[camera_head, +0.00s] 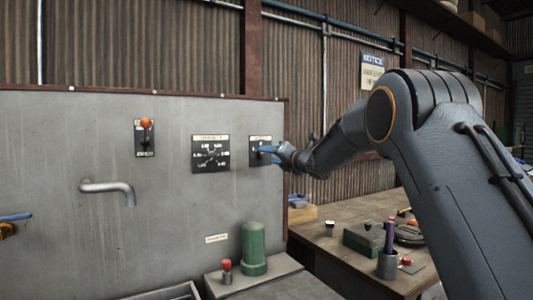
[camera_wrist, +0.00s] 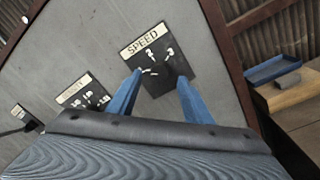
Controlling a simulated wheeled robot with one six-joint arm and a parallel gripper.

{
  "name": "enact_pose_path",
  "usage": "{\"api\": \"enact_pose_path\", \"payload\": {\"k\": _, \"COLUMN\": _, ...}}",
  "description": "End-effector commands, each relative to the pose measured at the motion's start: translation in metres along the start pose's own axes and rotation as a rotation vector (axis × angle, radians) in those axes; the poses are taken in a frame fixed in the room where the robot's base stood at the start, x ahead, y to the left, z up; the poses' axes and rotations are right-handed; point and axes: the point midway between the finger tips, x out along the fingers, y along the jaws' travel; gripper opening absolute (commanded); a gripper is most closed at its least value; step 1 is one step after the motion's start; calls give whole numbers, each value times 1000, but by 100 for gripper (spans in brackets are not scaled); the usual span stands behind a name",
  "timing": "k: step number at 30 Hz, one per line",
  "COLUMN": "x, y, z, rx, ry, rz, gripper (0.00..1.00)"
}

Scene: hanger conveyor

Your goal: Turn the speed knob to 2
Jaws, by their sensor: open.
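The speed panel is a dark square plate headed SPEED (camera_wrist: 143,42), tilted in the wrist view, with white marks around its dial. The speed knob (camera_wrist: 158,72) is dark against the dark plate; its pointing direction and the numbers are too small to read surely. In the head view the speed panel (camera_head: 254,158) is at the right end of the grey wall, partly covered by my gripper (camera_head: 267,150). In the wrist view my gripper (camera_wrist: 158,80) is open, its blue fingers apart on either side of the dial's lower part. I cannot tell whether they touch the knob.
A wider dial panel (camera_head: 211,165) is left of the speed panel, and an orange-tipped lever (camera_head: 146,125) is further left. A bent pipe (camera_head: 108,187) sticks out of the wall. A green cylinder (camera_head: 254,250) stands below. A cluttered workbench (camera_head: 345,250) is at right.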

Motion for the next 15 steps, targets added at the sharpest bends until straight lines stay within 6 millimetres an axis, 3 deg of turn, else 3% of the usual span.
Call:
{"api": "enact_pose_path", "payload": {"k": 6, "x": 23, "y": 0, "z": 1, "rx": 2, "ry": 0, "rz": -1, "gripper": 46}}
{"api": "enact_pose_path", "payload": {"k": 15, "x": 31, "y": -1, "z": 0, "rx": 3, "ry": -1, "rz": -2, "gripper": 46}}
